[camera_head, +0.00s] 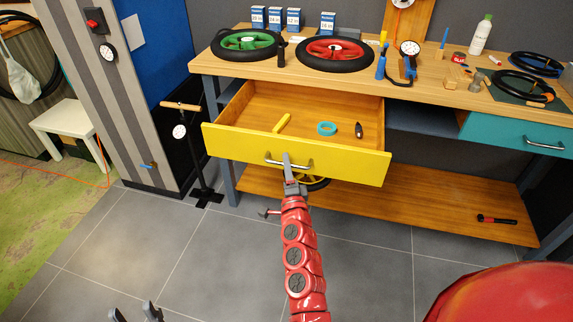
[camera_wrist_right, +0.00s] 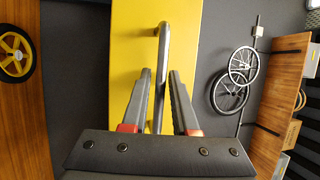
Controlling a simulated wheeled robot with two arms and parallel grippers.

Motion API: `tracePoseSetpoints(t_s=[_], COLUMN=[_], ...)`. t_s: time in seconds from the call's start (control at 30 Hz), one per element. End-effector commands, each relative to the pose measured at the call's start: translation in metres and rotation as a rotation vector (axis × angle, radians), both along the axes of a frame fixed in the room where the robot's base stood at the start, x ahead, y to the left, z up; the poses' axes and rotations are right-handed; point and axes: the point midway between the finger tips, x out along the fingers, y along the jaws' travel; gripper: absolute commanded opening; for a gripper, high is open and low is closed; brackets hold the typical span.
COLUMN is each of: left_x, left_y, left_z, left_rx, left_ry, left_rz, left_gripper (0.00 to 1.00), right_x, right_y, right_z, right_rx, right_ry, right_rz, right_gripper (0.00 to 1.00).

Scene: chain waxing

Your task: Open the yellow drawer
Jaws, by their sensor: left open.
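The yellow drawer (camera_head: 225,140) is pulled well out from under the wooden workbench, and its inside shows. Its metal handle (camera_head: 304,165) is on the front face. My right gripper (camera_head: 289,163) is at the handle. In the right wrist view the handle (camera_wrist_right: 163,45) stands between the two fingers of my right gripper (camera_wrist_right: 159,75), with gaps beside it, so the fingers are around it but not clamped on it. The yellow front (camera_wrist_right: 128,40) lies beyond. My left gripper (camera_head: 133,314) is open and empty at the bottom left, far from the drawer.
The drawer holds a yellow tool (camera_head: 282,123), a teal ring (camera_head: 326,129) and a dark small object (camera_head: 359,130). A black stand (camera_head: 201,165) is left of the drawer.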

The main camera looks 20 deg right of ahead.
Motion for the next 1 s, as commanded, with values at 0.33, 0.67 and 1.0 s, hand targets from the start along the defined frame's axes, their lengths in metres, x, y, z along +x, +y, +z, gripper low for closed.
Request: tracePoseSetpoints(t_s=[0.33,0.67,1.0], left_x=[0.0,0.0,0.0], left_y=[0.0,0.0,0.0], left_z=[-0.007,-0.014,-0.015], left_rx=[0.0,0.0,0.0], left_ry=[0.0,0.0,0.0], left_rz=[0.0,0.0,0.0], left_gripper=[0.5,0.5,0.5], right_x=[-0.062,-0.135,-0.165], right_y=[0.013,0.028,0.033], right_z=[-0.015,-0.027,-0.03], right_rx=[0.001,-0.001,0.0], right_ry=[0.005,0.004,0.003], right_rz=[0.003,0.003,0.001], right_gripper=[0.27,0.27,0.27])
